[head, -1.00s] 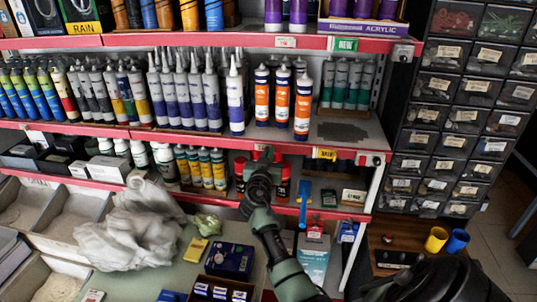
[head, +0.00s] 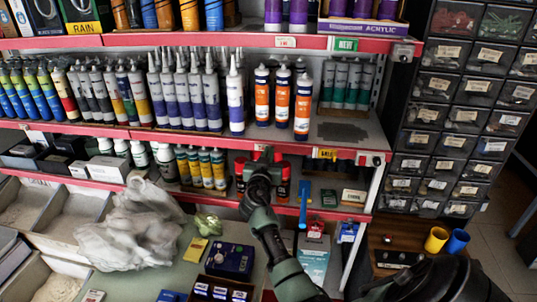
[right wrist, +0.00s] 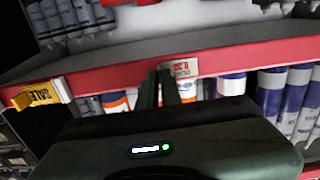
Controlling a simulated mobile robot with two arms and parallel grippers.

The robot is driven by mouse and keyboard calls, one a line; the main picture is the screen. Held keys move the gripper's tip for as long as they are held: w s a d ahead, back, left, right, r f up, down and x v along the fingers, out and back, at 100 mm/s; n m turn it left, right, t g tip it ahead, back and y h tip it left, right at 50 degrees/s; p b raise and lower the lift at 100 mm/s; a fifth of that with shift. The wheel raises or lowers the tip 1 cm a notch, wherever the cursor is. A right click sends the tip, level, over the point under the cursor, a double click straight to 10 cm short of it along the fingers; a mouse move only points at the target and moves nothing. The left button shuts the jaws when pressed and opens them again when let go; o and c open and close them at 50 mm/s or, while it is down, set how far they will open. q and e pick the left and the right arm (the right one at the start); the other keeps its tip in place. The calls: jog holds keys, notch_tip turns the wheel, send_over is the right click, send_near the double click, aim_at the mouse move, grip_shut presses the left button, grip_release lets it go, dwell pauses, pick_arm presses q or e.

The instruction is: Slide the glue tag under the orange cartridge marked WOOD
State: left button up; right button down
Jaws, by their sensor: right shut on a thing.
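Orange-and-white cartridges (head: 302,104) stand in a small group on the middle shelf. Their print is too small for me to tell which says WOOD. A small white tag with red print (right wrist: 183,68) is at the red shelf rail in the right wrist view, where the picture is upside down. My right gripper (head: 262,153) is at that rail, below the orange cartridges. Its fingers, seen in the right wrist view (right wrist: 166,72), are shut on the tag, which lies against or very near the rail. My left gripper is not in view.
A yellow SALE tag (head: 327,153) sits on the rail to the right. White-and-blue cartridges (head: 236,102) stand left of the orange ones, green ones (head: 352,85) to the right. Red-capped cans (head: 283,180) stand on the shelf below, behind my gripper.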

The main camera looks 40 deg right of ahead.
jog(key=shift+f, duration=0.1)
jog(key=s+d, duration=0.2)
jog(key=s, duration=0.1)
jog(key=s+d, duration=0.5)
jog(key=s, duration=0.1)
jog(key=shift+s+d, duration=0.2)
jog(key=c, duration=1.6)
grip_release()
